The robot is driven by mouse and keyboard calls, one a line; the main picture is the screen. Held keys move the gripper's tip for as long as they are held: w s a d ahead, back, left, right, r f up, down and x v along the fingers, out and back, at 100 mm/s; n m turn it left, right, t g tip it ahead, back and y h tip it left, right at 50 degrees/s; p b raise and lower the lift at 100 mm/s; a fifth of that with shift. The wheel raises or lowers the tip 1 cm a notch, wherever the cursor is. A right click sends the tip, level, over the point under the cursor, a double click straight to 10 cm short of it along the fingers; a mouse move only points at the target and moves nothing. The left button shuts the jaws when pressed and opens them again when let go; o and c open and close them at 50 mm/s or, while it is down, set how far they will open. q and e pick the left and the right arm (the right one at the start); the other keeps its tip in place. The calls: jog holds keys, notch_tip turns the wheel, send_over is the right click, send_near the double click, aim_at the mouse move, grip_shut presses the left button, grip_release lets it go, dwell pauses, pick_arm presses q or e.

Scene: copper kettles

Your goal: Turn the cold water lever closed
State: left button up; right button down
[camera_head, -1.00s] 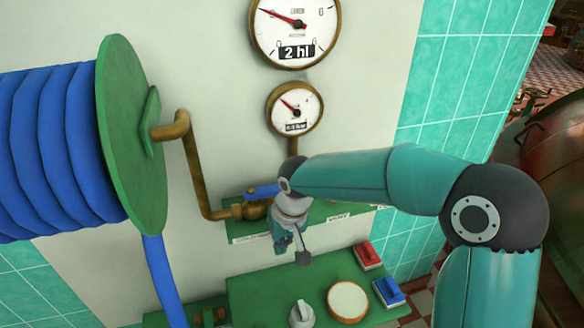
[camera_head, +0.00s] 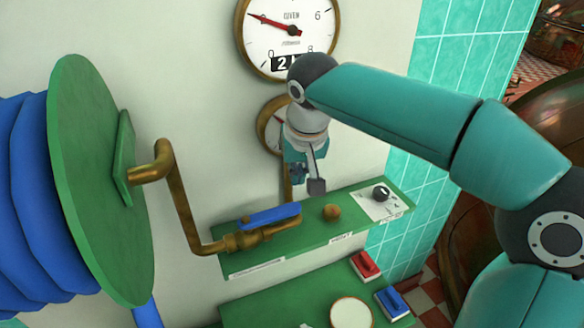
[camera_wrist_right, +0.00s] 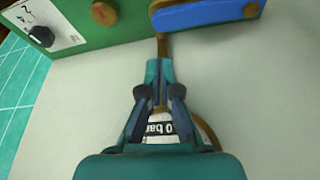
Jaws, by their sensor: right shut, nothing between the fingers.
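The blue lever (camera_head: 269,216) sits on a brass valve (camera_head: 245,238) at the left of the green shelf panel (camera_head: 290,250). The lever lies along the pipe, pointing right. It also shows at the top of the right wrist view (camera_wrist_right: 205,12). My right gripper (camera_head: 316,187) is above and to the right of the lever, apart from it, in front of the wall. In the right wrist view its fingers (camera_wrist_right: 157,92) are together and hold nothing. My left gripper is not in view.
A large green hose reel (camera_head: 95,180) with blue hose stands at the left, joined to a bent brass pipe (camera_head: 180,205). Gauges (camera_head: 290,35) hang on the wall above. A brass knob (camera_head: 331,212) and a black dial (camera_head: 381,193) are right of the lever.

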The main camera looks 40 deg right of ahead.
aim_at(270, 216)
jog(key=x, duration=0.7)
jog(key=shift+w, duration=0.2)
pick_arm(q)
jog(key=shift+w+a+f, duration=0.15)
pick_arm(e)
jog(key=shift+w+f, duration=0.1)
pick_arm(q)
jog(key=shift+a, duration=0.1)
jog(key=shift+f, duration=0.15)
pick_arm(e)
jog(key=shift+s+a, duration=0.1)
jog(key=shift+s, duration=0.15)
